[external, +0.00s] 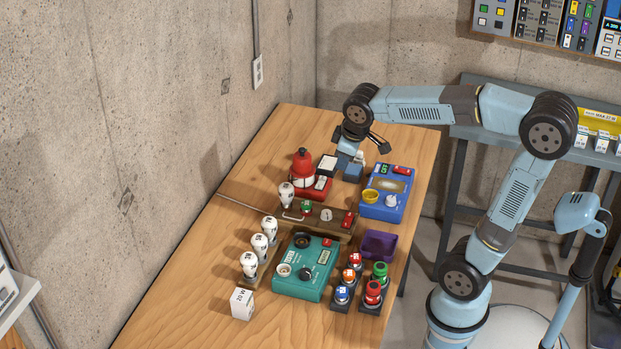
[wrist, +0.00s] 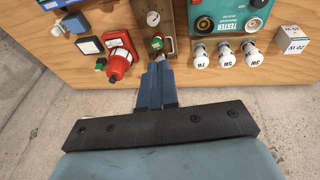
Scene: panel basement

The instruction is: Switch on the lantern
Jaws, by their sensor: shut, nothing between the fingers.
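The red lantern (external: 303,168) stands on its red base near the far left part of the wooden table. The lantern also shows in the wrist view (wrist: 118,66), left of my fingers. In the wrist view, my closed blue fingers (wrist: 157,68) are near the green knob (wrist: 156,43) of the wooden board.
A wooden board (external: 326,217) with a gauge and a bulb lies in front of the lantern. A blue device (external: 386,206) stands to its right. A teal tester (external: 306,281), several bulbs and coloured buttons stand nearer. The concrete wall (external: 170,120) borders the table's left. Free tabletop is at the back.

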